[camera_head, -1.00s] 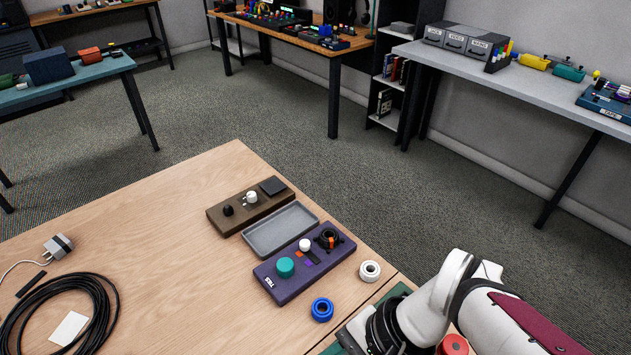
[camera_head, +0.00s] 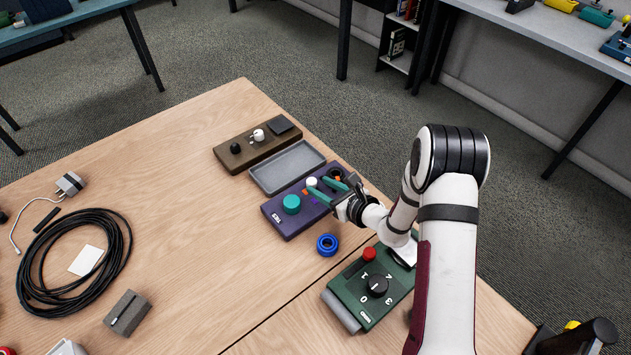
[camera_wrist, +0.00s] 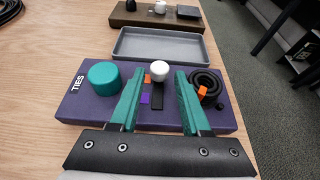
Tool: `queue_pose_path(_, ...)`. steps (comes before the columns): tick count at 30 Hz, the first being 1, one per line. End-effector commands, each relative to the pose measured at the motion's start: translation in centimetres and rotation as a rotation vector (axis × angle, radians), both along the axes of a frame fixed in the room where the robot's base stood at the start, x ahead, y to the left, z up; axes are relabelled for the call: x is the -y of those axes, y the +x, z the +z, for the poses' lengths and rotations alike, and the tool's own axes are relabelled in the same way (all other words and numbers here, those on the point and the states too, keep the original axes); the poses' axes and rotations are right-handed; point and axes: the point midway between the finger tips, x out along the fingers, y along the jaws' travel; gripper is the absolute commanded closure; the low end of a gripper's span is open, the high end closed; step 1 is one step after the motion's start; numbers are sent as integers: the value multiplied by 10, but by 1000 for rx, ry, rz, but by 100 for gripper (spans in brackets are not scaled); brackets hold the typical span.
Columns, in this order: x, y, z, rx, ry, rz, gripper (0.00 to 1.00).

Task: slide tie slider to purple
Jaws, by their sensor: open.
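The purple TIES box (camera_head: 282,222) lies on the wooden table, and it also shows in the wrist view (camera_wrist: 75,105). Its slider has a white round knob (camera_wrist: 159,70), also visible in the head view (camera_head: 312,182). Beside the slider's dark slot (camera_wrist: 157,101) are an orange mark (camera_wrist: 147,79) and a purple mark (camera_wrist: 145,99). The knob stands at the far end of the slot, near the orange mark. My gripper (camera_wrist: 157,80) is open, with its teal fingers above the box on either side of the slider. The knob appears between or just beyond the fingertips; I cannot tell contact.
A grey tray (camera_head: 288,167) lies behind the box. A blue ring (camera_head: 327,244) and a green dial box (camera_head: 368,290) are nearby.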

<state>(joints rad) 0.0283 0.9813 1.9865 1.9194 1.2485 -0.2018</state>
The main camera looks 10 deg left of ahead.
Motion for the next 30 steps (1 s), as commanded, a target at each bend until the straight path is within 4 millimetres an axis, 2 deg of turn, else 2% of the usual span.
queue_pose_path(6,-18,18,-10,0,1,1,53)
queue_pose_path(16,-21,21,-12,0,2,1,53)
queue_pose_path(24,-21,20,-12,0,1,1,100)
queue_pose_path(30,-21,20,-11,0,1,1,100)
